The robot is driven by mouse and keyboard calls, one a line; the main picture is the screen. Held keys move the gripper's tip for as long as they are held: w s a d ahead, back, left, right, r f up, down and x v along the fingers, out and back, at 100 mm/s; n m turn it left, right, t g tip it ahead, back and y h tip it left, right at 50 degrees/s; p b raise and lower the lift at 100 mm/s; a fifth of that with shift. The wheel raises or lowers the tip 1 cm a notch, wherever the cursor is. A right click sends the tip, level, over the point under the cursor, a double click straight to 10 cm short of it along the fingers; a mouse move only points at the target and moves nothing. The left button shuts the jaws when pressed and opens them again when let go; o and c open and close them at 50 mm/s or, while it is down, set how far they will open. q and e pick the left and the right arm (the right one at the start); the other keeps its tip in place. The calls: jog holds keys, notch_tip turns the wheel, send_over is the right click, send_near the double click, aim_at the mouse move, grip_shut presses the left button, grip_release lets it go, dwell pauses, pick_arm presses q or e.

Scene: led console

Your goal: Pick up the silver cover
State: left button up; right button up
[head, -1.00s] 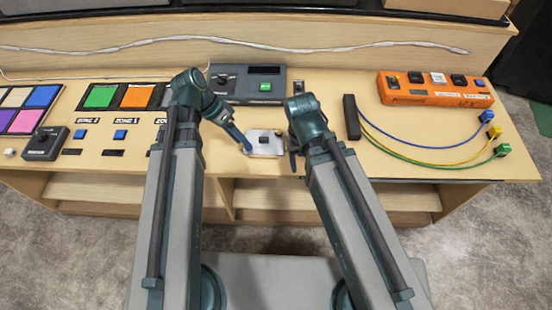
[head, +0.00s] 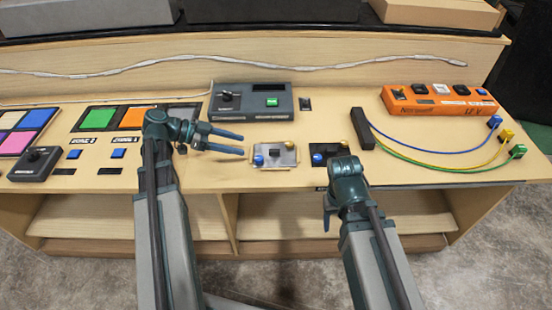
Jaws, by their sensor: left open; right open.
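The silver cover (head: 281,158), a flat plate with a black knob, lies on the desk in the middle of the head view. My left gripper (head: 243,145) is open and empty to the left of the cover, fingers pointing right, tips just short of the plate's left edge. My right gripper (head: 329,208) is open at the desk's front edge, right of and nearer than the cover. It shows nothing held, and its fingers are partly hidden by its own body.
A dark panel (head: 318,149) with blue and yellow pieces lies right of the cover, partly hidden by my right gripper. A grey console (head: 250,101) stands behind. A black block (head: 362,128) with coloured cables and an orange box (head: 440,101) are to the right.

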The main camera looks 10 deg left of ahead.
aim_at(274, 151)
pick_arm(q)
jog(key=b+x, duration=0.1)
jog(key=x, duration=0.3)
jog(key=shift+w+d+f+b, duration=0.1)
jog(key=shift+d+f+b, duration=0.15)
jog(key=shift+f+b, duration=0.05)
jog(key=shift+w+r+b+x, duration=0.15)
jog(key=shift+b+x, duration=0.15)
jog(key=shift+x, duration=0.75)
jog(key=shift+w+r+b+x, duration=0.15)
jog(key=shift+b+x, duration=0.15)
jog(key=shift+x, duration=0.75)
jog(key=shift+r+b+x, duration=0.15)
jog(key=shift+b+x, duration=0.15)
jog(key=shift+x, duration=0.75)
jog(key=shift+d, duration=0.1)
grip_shut()
